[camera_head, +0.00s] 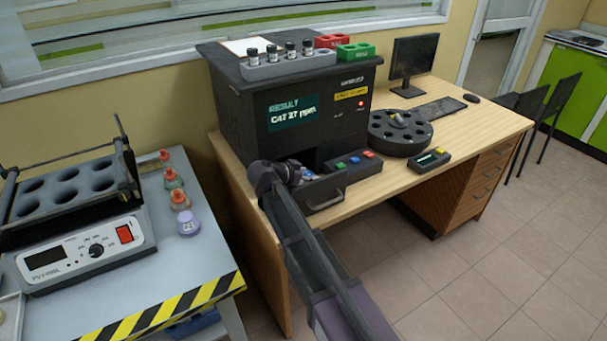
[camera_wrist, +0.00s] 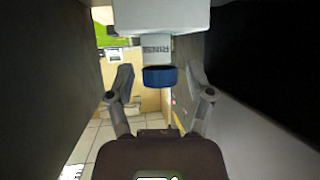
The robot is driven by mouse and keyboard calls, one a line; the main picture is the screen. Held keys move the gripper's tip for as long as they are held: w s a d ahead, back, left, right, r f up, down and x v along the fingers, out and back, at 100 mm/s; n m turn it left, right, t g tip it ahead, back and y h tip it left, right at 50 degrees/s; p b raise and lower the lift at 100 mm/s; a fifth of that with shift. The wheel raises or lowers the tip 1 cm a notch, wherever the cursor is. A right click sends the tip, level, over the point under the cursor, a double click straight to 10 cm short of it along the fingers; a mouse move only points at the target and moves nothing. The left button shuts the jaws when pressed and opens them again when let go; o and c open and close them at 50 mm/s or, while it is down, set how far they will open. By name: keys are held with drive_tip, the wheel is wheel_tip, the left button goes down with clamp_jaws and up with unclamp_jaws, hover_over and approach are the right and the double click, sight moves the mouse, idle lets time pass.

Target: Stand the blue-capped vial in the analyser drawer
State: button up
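The analyser (camera_head: 300,120) is a black box on the wooden desk. Its drawer (camera_head: 325,197) is pulled out at the lower front. My gripper (camera_head: 300,172) is at the drawer opening, and its fingers are hard to make out in the head view. In the wrist view the blue-capped vial (camera_wrist: 158,49), with a pale lettered label, shows with its blue cap (camera_wrist: 160,77) between my fingers. My gripper (camera_wrist: 161,76) is open there, with a visible gap on each side of the cap. The vial's far end meets a pale grey block, and its contact is unclear.
Several dark-capped vials stand in a grey rack (camera_head: 290,66) on the analyser, beside red (camera_head: 333,41) and green (camera_head: 356,51) blocks. A round black carousel (camera_head: 400,132) stands to the right. The left bench (camera_head: 190,275) holds a heater block (camera_head: 80,190) and small bottles.

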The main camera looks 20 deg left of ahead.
drive_tip(key=shift+r, duration=0.1)
idle(0.3)
drive_tip(key=shift+r, duration=0.15)
drive_tip(key=shift+s+a+r+p, duration=0.15)
drive_tip(key=shift+s+p, duration=0.1)
drive_tip(key=shift+p, duration=0.2)
drive_tip(key=p+v, duration=0.5)
drive_tip(key=v, duration=0.6)
drive_tip(key=shift+s, duration=0.15)
idle(0.8)
